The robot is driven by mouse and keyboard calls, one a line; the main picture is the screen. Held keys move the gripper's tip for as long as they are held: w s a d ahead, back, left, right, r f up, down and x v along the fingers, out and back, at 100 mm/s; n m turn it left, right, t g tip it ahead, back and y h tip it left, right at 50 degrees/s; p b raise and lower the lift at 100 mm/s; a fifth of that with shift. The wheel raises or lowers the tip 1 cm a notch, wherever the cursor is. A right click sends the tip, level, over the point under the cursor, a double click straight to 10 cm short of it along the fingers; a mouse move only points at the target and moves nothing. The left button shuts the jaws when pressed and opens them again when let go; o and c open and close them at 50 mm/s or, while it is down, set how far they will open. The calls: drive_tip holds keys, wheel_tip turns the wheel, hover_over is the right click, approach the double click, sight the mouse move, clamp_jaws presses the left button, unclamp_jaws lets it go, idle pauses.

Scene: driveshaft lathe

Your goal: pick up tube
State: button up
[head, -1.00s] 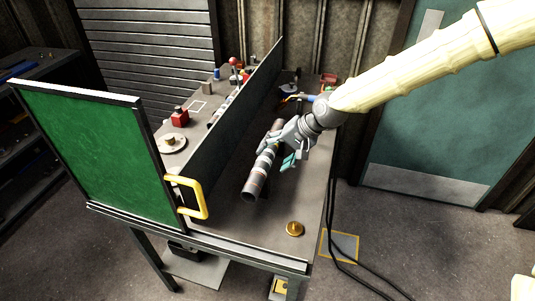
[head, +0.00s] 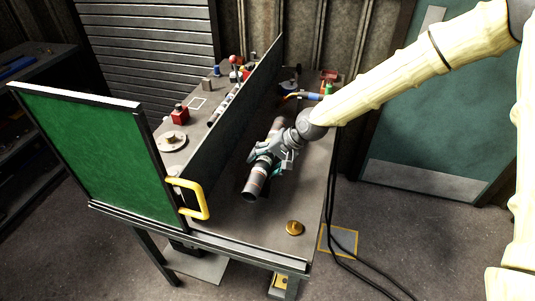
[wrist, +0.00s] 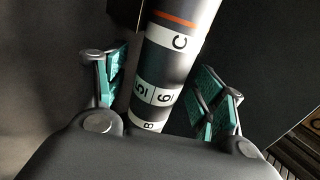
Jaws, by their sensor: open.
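The tube (head: 254,184) is a dark grey cylinder with light bands and a thin orange ring. It lies tilted along the bench, and it also shows in the wrist view (wrist: 172,62) with white labels marked C, 5, 6 and B. My gripper (head: 268,163) is at the tube's middle in the head view. In the wrist view my gripper (wrist: 168,88) is open, with one teal-padded finger on each side of the tube. A gap shows on the left side; the right finger is close to the tube, and I cannot tell if it touches. The gripper hides part of the tube.
A dark upright panel (head: 215,120) divides the bench (head: 225,235) left of the tube. A green screen with a yellow handle (head: 192,198) stands at the front left. A brass piece (head: 294,228) sits front right. Small tools (head: 300,96) lie behind the gripper.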

drive_tip(key=shift+w, duration=0.1)
drive_tip(key=shift+f, duration=0.1)
drive_tip(key=c, duration=0.3)
clamp_jaws()
drive_tip(key=shift+r, duration=0.25)
